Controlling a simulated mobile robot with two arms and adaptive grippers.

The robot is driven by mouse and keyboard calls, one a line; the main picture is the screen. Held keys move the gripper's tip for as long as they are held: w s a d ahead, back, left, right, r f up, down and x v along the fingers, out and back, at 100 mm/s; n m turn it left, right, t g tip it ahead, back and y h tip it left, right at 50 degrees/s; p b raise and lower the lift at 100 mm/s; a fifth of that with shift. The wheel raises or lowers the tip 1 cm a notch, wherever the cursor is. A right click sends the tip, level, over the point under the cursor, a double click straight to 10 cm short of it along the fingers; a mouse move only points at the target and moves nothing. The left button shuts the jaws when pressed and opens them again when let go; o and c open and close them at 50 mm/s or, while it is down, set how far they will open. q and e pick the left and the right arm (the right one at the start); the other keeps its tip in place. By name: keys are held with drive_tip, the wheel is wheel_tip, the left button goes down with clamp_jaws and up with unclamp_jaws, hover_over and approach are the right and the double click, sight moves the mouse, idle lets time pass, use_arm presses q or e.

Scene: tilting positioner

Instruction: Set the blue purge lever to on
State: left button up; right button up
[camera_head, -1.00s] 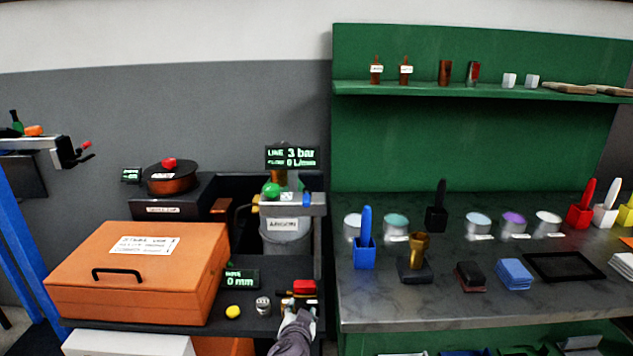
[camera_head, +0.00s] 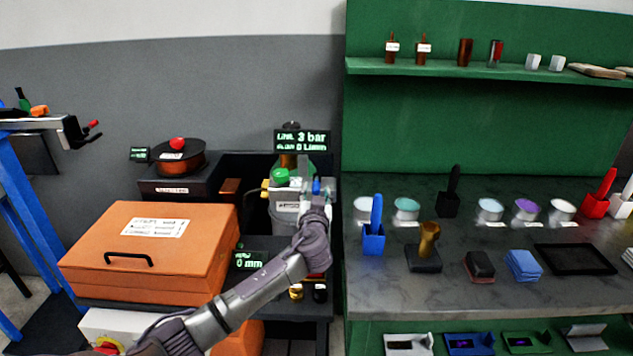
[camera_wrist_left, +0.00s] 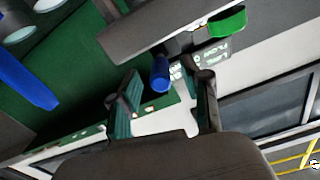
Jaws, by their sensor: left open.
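The blue purge lever (camera_head: 316,186) is a small blue knob on the grey bar in front of the argon bottle (camera_head: 290,208). It also shows in the left wrist view (camera_wrist_left: 160,74), as a short blue cylinder beside the grey bar. My left gripper (camera_head: 315,193) is open, with a finger on either side of the blue lever as seen from the wrist. I cannot tell whether either finger touches it. The gripper and wrist hide part of the bottle and bar. My right gripper is not in view.
A green knob (camera_head: 279,175) sits left of the lever, below the line pressure display (camera_head: 302,140). An orange case (camera_head: 150,250) stands to the left of my arm. The green-backed workbench (camera_head: 450,290) with cups and brushes is at right.

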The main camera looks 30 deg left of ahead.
sight(316, 186)
use_arm(q)
drive_tip(key=shift+p+x, duration=0.3)
drive_tip(key=shift+x, duration=1.45)
clamp_jaws()
